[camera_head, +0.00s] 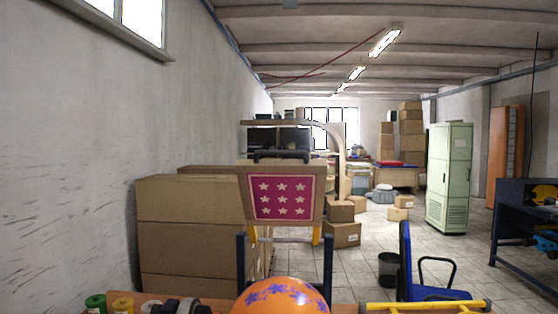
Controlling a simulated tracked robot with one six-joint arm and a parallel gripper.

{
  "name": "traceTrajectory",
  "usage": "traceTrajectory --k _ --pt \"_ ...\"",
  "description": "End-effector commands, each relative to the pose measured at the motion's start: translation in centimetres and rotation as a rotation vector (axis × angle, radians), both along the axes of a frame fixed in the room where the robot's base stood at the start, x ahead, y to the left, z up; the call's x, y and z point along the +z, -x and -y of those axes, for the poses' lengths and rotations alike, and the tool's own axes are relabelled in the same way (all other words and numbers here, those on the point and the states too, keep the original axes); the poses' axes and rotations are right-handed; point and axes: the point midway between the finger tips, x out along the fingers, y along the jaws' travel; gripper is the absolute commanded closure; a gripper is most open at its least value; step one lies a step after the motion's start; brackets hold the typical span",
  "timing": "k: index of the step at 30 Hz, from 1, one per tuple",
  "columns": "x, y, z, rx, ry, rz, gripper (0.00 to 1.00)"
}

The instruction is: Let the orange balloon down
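The orange balloon (282,297) is at the bottom middle, with purple flower prints on its top. Its lower part is cut off by the frame edge, so I cannot see what holds it or its neck. Just beyond and above it, a printing frame with a magenta panel of white stars (280,197) stands tilted up on dark blue uprights. My gripper is not in view.
A wooden table edge (345,309) runs along the bottom. Boxes (188,248) and a blue chair (425,270) stand beyond.

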Motion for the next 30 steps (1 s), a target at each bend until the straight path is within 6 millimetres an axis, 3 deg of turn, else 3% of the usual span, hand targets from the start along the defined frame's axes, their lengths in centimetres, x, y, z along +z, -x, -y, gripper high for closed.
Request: traceTrajectory --k 12,30 --pt "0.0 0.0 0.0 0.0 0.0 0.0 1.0" --pt "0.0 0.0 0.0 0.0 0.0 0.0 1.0"
